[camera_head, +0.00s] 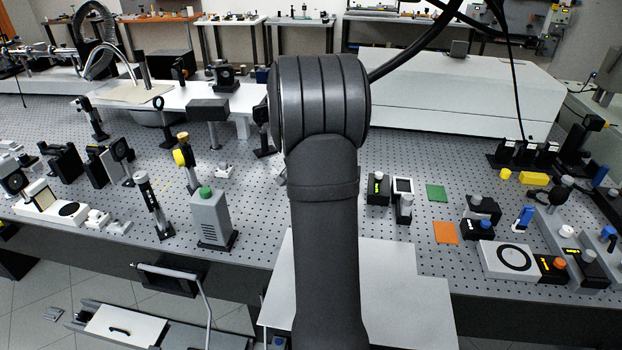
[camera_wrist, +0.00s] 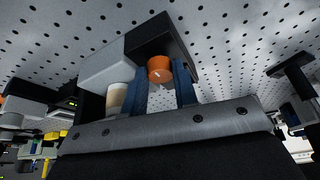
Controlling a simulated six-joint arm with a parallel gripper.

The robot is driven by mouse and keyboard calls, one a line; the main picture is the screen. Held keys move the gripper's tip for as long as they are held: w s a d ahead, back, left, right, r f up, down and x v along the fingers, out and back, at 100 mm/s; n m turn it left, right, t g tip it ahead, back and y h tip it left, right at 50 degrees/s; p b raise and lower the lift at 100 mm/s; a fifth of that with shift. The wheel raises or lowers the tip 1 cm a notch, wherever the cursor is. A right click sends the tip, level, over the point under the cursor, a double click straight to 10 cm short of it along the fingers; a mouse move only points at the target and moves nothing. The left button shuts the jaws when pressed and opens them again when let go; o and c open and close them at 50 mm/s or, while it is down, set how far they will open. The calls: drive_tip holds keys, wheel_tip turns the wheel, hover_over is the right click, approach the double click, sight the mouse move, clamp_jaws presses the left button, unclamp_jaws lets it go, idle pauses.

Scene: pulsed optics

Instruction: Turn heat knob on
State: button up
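An orange knob (camera_wrist: 160,69) with a pale mark on its face sits on a black box (camera_wrist: 165,42) in the wrist view. No label on it can be read, so I cannot confirm that it is the heat knob. My gripper (camera_wrist: 163,72) has its two blue fingers on either side of the knob, close to its edges. Whether they touch or grip it cannot be told. In the head view my arm hides the gripper and this knob. Another orange knob (camera_head: 559,263) is on a black box at the lower right of the head view.
In the wrist view, a grey block (camera_wrist: 107,65) and a pale cylinder (camera_wrist: 116,98) stand close to the left finger. In the head view, a black box with a lit display (camera_head: 378,190) is just right of my arm. Optics crowd the perforated table (camera_head: 410,160).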

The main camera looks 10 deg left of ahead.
drive_tip(key=c, duration=0.4)
drive_tip(key=m, duration=0.2)
drive_tip(key=m+h, duration=0.1)
drive_tip(key=m, duration=0.1)
drive_tip(key=m+g+h, duration=0.1)
drive_tip(key=m, duration=0.1)
drive_tip(key=shift+w+a, duration=0.2)
drive_tip(key=shift+a, duration=0.1)
drive_tip(key=m, duration=0.2)
drive_tip(key=m+g, duration=0.1)
drive_tip(key=m, duration=0.1)
drive_tip(key=m+g+h, duration=0.1)
drive_tip(key=shift+w+a+m, duration=0.1)
drive_tip(key=shift+w+m, duration=0.15)
drive_tip(key=shift+m, duration=0.15)
drive_tip(key=o, duration=0.7)
